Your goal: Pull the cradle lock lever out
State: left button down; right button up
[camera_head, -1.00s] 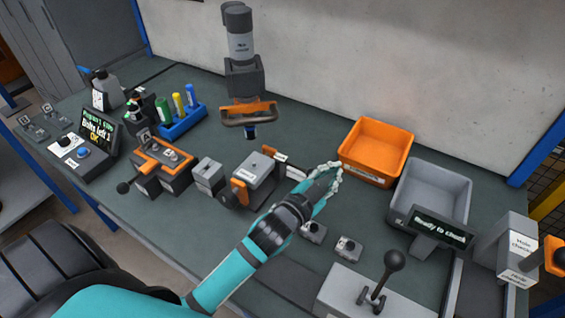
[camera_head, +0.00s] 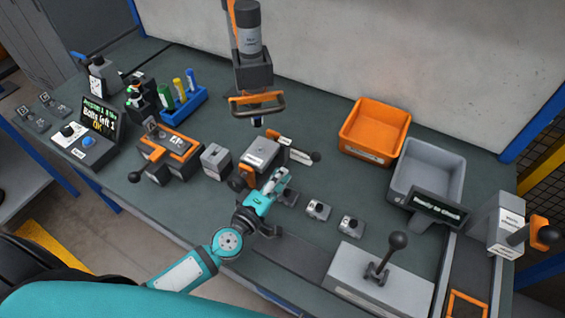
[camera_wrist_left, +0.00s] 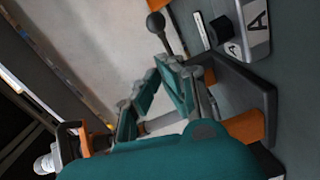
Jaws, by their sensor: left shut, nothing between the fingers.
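The cradle, a grey block fixture (camera_head: 262,152), stands in the middle of the bench. A lever with a pale label and black ball knob (camera_head: 315,157) sticks out to its right from an orange mount (camera_head: 274,136). I take it for the lock lever, but cannot read its label. My left gripper (camera_head: 283,176) is shut and empty, in front of the cradle's right side, below and left of the knob and apart from it. In the left wrist view the closed fingers (camera_wrist_left: 158,82) show; a black ball knob on a rod (camera_wrist_left: 155,20) lies beyond them. My right gripper is out of view.
Another orange fixture with a black knob (camera_head: 134,177) stands to the left. A hanging tool (camera_head: 250,75) is behind the cradle. Small grey blocks (camera_head: 318,209) lie right of my gripper. An orange bin (camera_head: 375,152), a grey bin (camera_head: 400,180) and a joystick box (camera_head: 345,280) are further right.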

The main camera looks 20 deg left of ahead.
aim_at(308, 153)
pick_arm(q)
jog(key=x, duration=0.9)
jog(key=shift+d, duration=0.1)
